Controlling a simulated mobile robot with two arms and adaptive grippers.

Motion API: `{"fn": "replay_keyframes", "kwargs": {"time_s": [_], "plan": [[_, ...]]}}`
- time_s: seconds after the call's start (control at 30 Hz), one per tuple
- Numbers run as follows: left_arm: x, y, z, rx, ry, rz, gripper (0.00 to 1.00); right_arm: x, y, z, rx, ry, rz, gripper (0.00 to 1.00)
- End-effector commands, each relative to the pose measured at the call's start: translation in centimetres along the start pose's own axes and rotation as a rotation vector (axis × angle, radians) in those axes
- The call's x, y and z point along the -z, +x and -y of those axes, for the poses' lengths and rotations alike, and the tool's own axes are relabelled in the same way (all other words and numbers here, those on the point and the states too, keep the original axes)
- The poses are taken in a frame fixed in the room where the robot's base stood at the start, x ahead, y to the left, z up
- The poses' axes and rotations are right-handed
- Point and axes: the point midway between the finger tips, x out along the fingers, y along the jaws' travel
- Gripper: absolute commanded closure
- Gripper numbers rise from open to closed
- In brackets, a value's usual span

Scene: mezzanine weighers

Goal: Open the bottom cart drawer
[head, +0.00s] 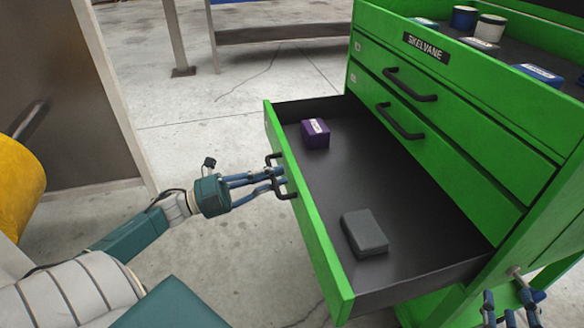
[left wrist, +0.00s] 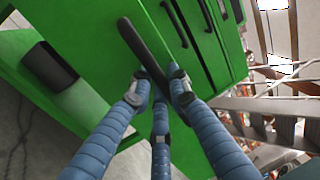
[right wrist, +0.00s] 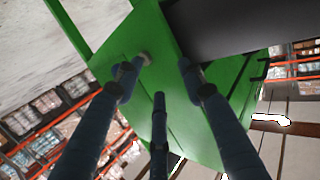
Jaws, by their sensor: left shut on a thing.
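The green cart's bottom drawer (head: 322,255) stands pulled well out in the head view, with its dark inside showing. A purple box (head: 315,134) with a white label and a grey block (head: 364,232) lie in it. My left gripper (head: 279,182) is shut on the black handle on the drawer's front. The left wrist view shows this handle (left wrist: 140,50) between my fingertips. My right gripper (head: 515,290) is at the lower right, beside the cart's side. In the right wrist view its fingers (right wrist: 165,62) are spread apart near a green panel of the cart.
Two shut drawers with black handles (head: 410,84) sit above the open one. The cart top holds tins (head: 464,18) and small blue-and-white boxes (head: 539,73). A yellow round object (head: 18,185) and a pale post (head: 115,90) stand at the left. Concrete floor (head: 220,120) is clear behind the drawer.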

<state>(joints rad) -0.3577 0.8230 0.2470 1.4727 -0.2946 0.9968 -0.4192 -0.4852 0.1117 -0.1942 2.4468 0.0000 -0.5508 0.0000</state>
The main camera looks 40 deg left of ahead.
Motion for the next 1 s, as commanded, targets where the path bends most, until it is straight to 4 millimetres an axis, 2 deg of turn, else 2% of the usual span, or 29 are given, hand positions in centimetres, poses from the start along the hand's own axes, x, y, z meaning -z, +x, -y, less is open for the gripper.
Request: {"fn": "replay_keyframes", "kwargs": {"time_s": [0.1,0.23,0.67,0.7,0.77,1.0], "plan": [[0.0,-1.0,0.3,0.000,-0.002,0.000,1.00,-1.8,-0.3,-0.2,-0.005,-0.001,0.082,0.60],[0.0,-1.6,0.3,0.000,-0.001,0.001,1.00,-3.0,-0.6,-0.4,-0.008,-0.001,0.133,0.60],[0.0,-1.8,0.3,0.001,-0.001,0.001,1.00,-3.5,-0.7,-0.4,-0.009,-0.001,0.153,0.60],[0.0,-1.8,0.3,0.001,-0.001,0.001,0.76,-3.5,-0.7,-0.4,-0.009,-0.001,0.153,0.60],[0.0,-1.8,0.3,0.001,-0.001,0.001,0.64,-3.5,-0.7,-0.4,-0.009,-0.001,0.153,0.60],[0.0,-1.7,0.3,0.001,-0.001,0.001,0.64,-3.5,-0.7,-0.4,-0.009,-0.001,0.152,0.60]]}}
